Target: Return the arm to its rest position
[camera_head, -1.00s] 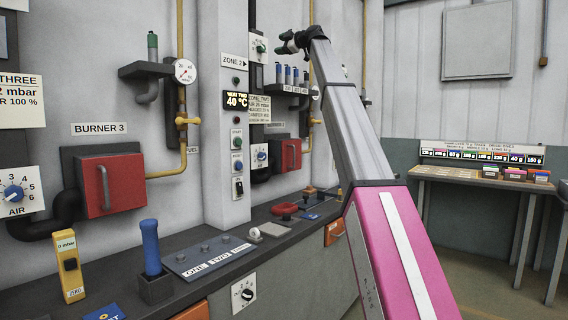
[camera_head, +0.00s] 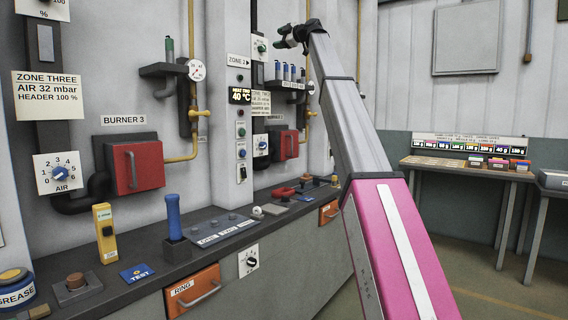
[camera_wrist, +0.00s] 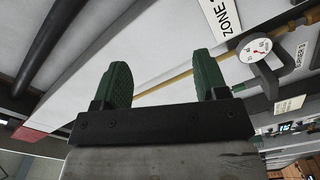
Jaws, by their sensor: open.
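My gripper (camera_wrist: 163,85) shows in the wrist view with its two green fingers apart and nothing between them. In the head view my gripper (camera_head: 285,38) is small and dark at the top end of my raised arm (camera_head: 345,100). The arm reaches up and away from the pink lower link (camera_head: 400,250). The gripper is high in front of the wall panels and appears clear of them. No object is held.
A dark bench (camera_head: 150,262) runs along the left wall with a blue lever (camera_head: 173,215), a yellow meter (camera_head: 105,234) and red burner boxes (camera_head: 134,168) above. A side table (camera_head: 450,172) with bins stands at right. Floor between is free.

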